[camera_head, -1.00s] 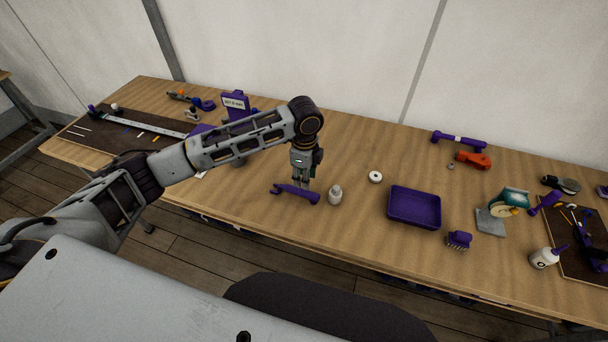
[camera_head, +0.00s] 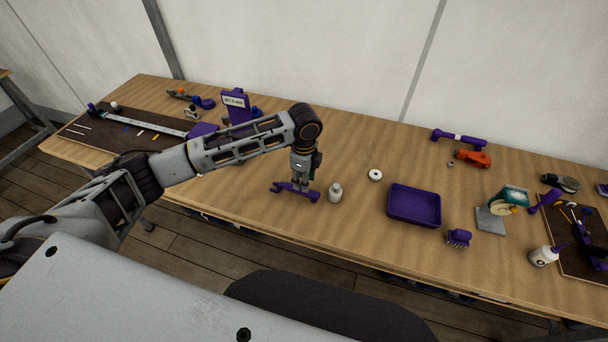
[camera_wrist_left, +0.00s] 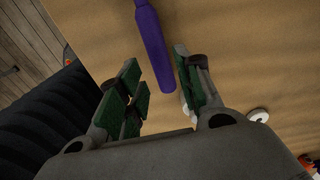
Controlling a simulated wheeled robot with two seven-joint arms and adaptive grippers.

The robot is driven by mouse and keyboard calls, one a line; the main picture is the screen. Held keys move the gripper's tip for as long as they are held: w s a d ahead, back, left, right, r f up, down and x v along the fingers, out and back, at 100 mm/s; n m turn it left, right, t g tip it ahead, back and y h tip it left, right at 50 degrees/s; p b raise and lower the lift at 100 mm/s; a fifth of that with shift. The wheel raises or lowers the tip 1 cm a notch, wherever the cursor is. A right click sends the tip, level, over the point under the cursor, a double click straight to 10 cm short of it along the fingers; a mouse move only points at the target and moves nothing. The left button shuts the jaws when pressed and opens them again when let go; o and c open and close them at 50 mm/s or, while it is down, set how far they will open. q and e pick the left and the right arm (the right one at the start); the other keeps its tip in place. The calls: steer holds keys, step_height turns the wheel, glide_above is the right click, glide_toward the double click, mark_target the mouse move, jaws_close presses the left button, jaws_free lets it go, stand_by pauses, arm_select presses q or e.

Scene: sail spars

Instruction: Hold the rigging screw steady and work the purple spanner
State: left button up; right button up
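The purple spanner (camera_head: 283,187) lies flat on the wooden bench near its front edge. My left gripper (camera_head: 301,186) points down over the spanner's handle. In the left wrist view the spanner handle (camera_wrist_left: 154,48) runs between the green-padded fingers of the left gripper (camera_wrist_left: 160,85). The fingers are spread, with a gap on each side of the handle. I cannot make out a rigging screw for certain in either view. My right gripper is in neither view.
A white ring (camera_head: 375,175) and an empty-looking purple tray (camera_head: 414,222) are farther right. A purple brush (camera_head: 458,237) lies near the front edge. Bare bench lies behind the gripper.

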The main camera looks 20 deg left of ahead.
mark_target(314, 195)
arm_select(q)
step_height(314, 195, down, 2)
steer(key=shift+f, duration=0.2)
steer(key=f+b, duration=0.1)
steer(key=b, duration=0.1)
steer(key=shift+f+b, duration=0.9)
steer(key=shift+b, duration=0.35)
steer(key=shift+r, duration=0.1)
jaws_close()
